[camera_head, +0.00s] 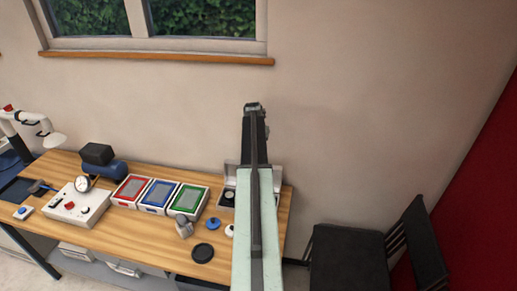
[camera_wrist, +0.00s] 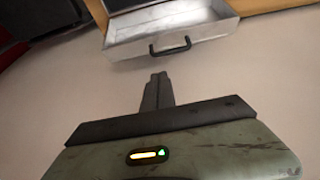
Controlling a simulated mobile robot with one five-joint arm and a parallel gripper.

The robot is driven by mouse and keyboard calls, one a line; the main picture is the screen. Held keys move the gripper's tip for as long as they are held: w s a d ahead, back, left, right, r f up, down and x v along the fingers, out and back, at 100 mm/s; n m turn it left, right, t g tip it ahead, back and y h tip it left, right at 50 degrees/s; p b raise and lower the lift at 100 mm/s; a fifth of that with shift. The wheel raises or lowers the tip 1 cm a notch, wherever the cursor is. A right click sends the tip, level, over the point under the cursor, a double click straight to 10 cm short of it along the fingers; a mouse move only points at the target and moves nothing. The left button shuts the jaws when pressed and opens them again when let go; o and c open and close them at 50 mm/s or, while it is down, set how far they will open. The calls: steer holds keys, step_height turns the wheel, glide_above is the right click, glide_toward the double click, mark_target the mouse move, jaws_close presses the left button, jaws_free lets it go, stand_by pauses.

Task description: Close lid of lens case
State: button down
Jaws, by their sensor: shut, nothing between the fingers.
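The lens case (camera_head: 230,172) stands at the right end of the wooden table in the head view, partly hidden behind my arm. It appears open, with dark round items inside. In the wrist view, a silver case (camera_wrist: 175,37) with a black handle shows at the top, and a dark area behind its front wall is cut off by the picture edge. My gripper (camera_head: 253,106) is raised above the case in the head view, against the wall. In the wrist view, my gripper (camera_wrist: 158,78) has its fingers together, empty and apart from the case.
On the table (camera_head: 225,258) are red, blue and green boxes (camera_head: 157,192), a control box (camera_head: 77,203), a dark disc (camera_head: 203,252) and small knobbed items. A black chair (camera_head: 345,258) stands to the right. The wall is close behind the table.

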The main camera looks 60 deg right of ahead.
steer(key=b+x, duration=0.7)
steer(key=x, duration=0.2)
steer(key=shift+a, duration=0.1)
steer(key=shift+r, duration=0.15)
